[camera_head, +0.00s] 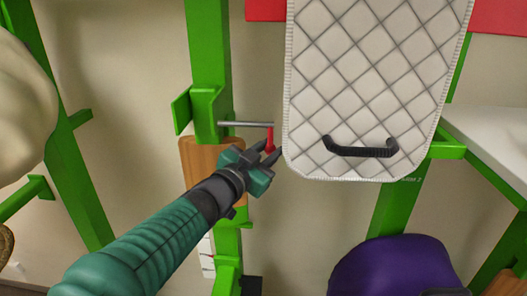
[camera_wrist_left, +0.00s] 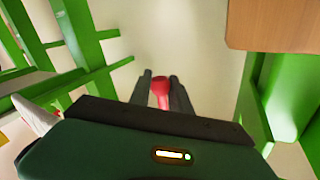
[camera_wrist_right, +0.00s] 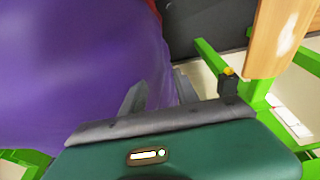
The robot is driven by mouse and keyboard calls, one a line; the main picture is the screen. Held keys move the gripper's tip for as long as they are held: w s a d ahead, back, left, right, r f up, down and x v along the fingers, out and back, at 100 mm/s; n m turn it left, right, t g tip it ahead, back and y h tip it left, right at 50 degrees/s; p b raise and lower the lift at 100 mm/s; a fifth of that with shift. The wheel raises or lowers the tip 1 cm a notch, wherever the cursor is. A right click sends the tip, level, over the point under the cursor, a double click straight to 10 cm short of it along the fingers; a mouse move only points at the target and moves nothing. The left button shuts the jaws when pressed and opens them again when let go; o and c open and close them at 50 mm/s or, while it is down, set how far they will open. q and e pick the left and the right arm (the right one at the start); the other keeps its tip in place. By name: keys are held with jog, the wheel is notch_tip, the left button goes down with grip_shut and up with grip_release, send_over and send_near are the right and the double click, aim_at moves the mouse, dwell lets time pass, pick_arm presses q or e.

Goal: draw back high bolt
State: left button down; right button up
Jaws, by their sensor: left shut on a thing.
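The high bolt is a thin grey rod (camera_head: 245,124) with a red handle (camera_head: 270,138), lying roughly level in the head view. Its left end meets a green bracket (camera_head: 207,108) on a green post, and the handle hangs at its right end. My left gripper (camera_head: 270,153) is shut on the red handle, reaching it from below. In the left wrist view the red handle (camera_wrist_left: 160,92) stands between the two grey fingertips. My right gripper (camera_wrist_right: 160,92) is open beside a purple surface and shows only in its own wrist view.
A white quilted pad (camera_head: 365,75) with a black handle (camera_head: 360,149) is just right of the bolt. A wooden block (camera_head: 200,165) is below the bracket. A rounded purple thing (camera_head: 395,268) is at lower right. A white shelf (camera_head: 492,140) is at far right.

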pick_arm(q)
jog(key=c, duration=1.5)
grip_release()
jog(key=shift+a+r, duration=0.1)
jog(key=shift+r, duration=0.2)
jog(key=shift+o, duration=1.1)
jog(key=shift+w+f, duration=0.1)
jog(key=shift+w, duration=0.05)
jog(key=shift+o, duration=0.2)
jog(key=shift+w+d+f, duration=0.2)
jog(key=shift+d, duration=0.1)
jog(key=b+v, duration=0.1)
jog(key=v, duration=0.2)
jog(key=b+v, duration=0.2)
jog(key=v, duration=0.2)
jog(key=shift+f, duration=0.2)
jog(key=p+v, duration=0.6)
jog(key=v, duration=0.3)
jog(key=shift+s+p, duration=0.3)
jog(key=shift+s, duration=0.1)
pick_arm(e)
jog(key=r, duration=0.3)
jog(key=shift+w+d+r, duration=0.1)
jog(key=shift+d+r, duration=0.1)
jog(key=shift+r, duration=0.1)
pick_arm(q)
jog(key=shift+a+r, duration=0.1)
jog(key=shift+a, duration=0.15)
pick_arm(e)
jog(key=shift+a, duration=0.15)
